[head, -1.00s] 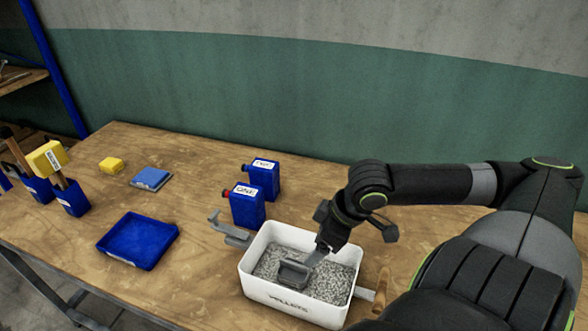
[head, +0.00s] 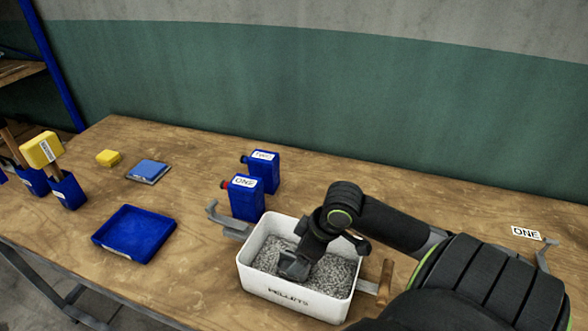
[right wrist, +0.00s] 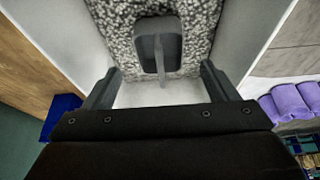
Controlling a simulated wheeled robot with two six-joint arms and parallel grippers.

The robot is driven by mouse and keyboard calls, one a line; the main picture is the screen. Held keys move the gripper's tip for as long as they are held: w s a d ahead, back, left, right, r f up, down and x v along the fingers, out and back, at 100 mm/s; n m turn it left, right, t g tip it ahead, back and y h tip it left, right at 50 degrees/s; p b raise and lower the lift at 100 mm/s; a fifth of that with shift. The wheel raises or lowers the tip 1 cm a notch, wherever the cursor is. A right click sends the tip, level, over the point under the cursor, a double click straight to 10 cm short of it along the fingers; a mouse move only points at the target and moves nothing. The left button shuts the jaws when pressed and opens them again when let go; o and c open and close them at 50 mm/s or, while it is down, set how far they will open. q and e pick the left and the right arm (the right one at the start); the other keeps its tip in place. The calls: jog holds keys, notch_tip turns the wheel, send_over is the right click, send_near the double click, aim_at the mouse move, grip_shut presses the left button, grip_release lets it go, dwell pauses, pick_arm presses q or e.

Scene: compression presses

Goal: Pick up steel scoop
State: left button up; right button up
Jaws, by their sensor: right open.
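The steel scoop (head: 293,268) lies in the white pellets bin (head: 290,299), on grey pellets. In the right wrist view the scoop (right wrist: 158,45) is a dark grey rounded piece with a lighter narrow part pointing towards my gripper. My right gripper (right wrist: 160,80) is open there, one finger on each side of the scoop's line, with visible gaps and nothing held. In the head view my right wrist is over the bin and hides the fingertips and part of the scoop. My left gripper is not in view.
Blue bottles labelled ONE (head: 247,199) and TWO (head: 262,172) stand behind the bin. A blue tray (head: 134,233) lies to the left. A wooden-handled tool (head: 385,282) is at the bin's right side. A ONE label (head: 525,232) shows at the far right.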

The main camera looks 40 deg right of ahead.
jog(key=shift+x, duration=2.9)
jog(key=shift+s, duration=0.1)
jog(key=shift+c, duration=0.4)
jog(key=c, duration=1.2)
